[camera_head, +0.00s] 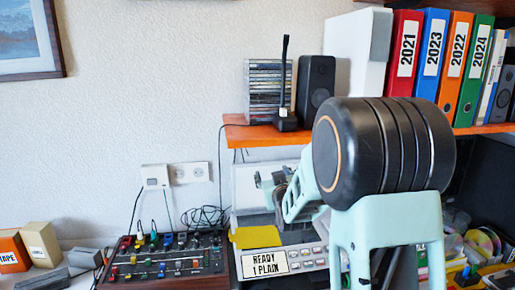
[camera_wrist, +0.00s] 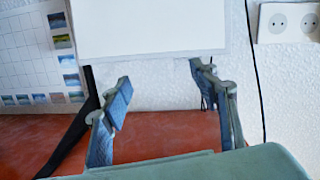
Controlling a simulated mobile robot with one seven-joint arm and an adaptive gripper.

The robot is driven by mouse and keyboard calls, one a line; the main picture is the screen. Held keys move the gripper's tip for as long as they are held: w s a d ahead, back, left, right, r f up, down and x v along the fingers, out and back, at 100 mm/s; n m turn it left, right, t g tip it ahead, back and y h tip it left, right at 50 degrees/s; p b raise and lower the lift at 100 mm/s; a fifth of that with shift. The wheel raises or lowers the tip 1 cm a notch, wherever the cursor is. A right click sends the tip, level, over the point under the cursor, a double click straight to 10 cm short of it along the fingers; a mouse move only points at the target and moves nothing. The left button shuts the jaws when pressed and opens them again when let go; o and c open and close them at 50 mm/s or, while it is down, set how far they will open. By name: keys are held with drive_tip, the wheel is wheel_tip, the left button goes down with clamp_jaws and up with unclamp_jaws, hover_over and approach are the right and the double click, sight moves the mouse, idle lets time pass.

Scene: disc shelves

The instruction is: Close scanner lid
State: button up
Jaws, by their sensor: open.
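The scanner stands low in the middle of the head view, largely behind my arm. Its front panel (camera_head: 315,255) has a row of buttons and a sign reading "READY 1 PLAIN" (camera_head: 264,263). A pale upright panel behind it, which looks like the raised scanner lid (camera_head: 243,187), is partly covered by my gripper (camera_head: 272,185). In the wrist view a white panel with a grey border, apparently the lid (camera_wrist: 150,25), hangs beyond my gripper (camera_wrist: 170,98). The fingers are wide apart with nothing between them. I cannot tell whether either finger touches the panel.
An orange shelf (camera_head: 262,136) above the scanner holds disc cases (camera_head: 268,88), a black speaker (camera_head: 316,85) and binders (camera_head: 403,55). A mixer (camera_head: 165,262) stands left of the scanner, with cables behind it. A yellow item (camera_head: 255,238) lies by the scanner. A wall socket (camera_wrist: 288,22) is at right.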

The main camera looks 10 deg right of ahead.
drive_tip(key=shift+m+t+y, duration=0.5)
drive_tip(key=shift+m+t, duration=0.2)
drive_tip(key=shift+t, duration=0.1)
drive_tip(key=w+a+p, duration=0.1)
drive_tip(key=w, duration=0.3)
drive_tip(key=w+a+r, duration=0.1)
drive_tip(key=w, duration=0.3)
drive_tip(key=w+a+p, duration=0.1)
drive_tip(key=w+a, duration=0.1)
drive_tip(key=w, duration=0.2)
drive_tip(key=shift+r+p, duration=0.2)
drive_tip(key=shift+p, duration=0.1)
clamp_jaws()
